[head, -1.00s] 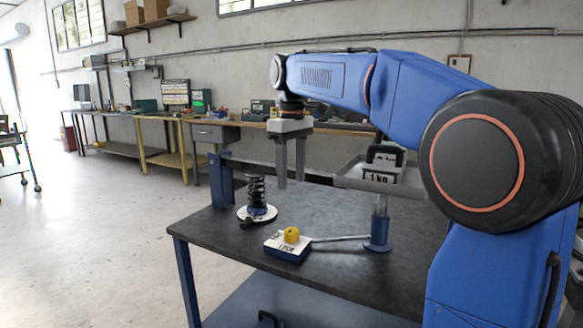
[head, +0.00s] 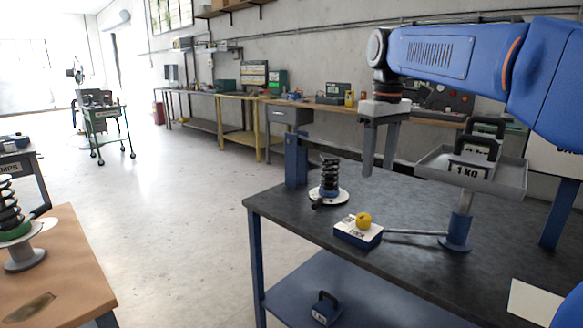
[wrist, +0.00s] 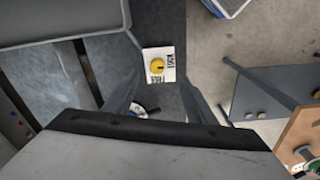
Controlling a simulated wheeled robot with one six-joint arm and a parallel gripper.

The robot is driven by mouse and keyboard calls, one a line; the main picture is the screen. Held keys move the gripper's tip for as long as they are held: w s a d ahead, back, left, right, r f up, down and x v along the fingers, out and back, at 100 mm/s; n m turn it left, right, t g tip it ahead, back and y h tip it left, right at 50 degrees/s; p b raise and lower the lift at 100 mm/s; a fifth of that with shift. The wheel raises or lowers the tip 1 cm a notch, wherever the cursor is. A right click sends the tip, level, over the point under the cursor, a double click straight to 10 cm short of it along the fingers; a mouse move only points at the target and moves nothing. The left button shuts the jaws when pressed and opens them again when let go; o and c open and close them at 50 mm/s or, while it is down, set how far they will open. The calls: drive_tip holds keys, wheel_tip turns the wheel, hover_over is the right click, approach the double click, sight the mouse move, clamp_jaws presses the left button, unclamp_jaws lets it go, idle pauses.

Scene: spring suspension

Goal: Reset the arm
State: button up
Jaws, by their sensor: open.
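My gripper (head: 379,150) is open and empty. It hangs pointing down above the dark table (head: 290,210), behind the lock box in the head view. The blue box with a white top and a yellow knob (head: 363,219) sits near the table's front edge, and it also shows between my fingers in the wrist view (wrist: 158,66). A black coil spring (head: 330,175) stands upright on a white round base left of my gripper. A grey tray (head: 510,178) on a blue post holds weights, one marked 1 kg (head: 468,171).
A blue upright post (head: 296,160) stands behind the spring. A weight (head: 325,308) lies on the lower shelf. A wooden table (head: 65,265) with another spring is at the left. Workbenches line the back wall. The floor between the tables is clear.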

drive_tip(key=s+d+f+m+t, duration=0.2)
drive_tip(key=s+f+m, duration=0.1)
drive_tip(key=s+f, duration=0.9)
drive_tip(key=s+d+f+m+t, duration=0.2)
drive_tip(key=s+d+f+m, duration=0.1)
drive_tip(key=s+f, duration=1)
drive_tip(key=s, duration=0.2)
drive_tip(key=shift+s+d+f, duration=0.2)
drive_tip(key=shift+s+f, duration=0.1)
drive_tip(key=shift+s, duration=0.1)
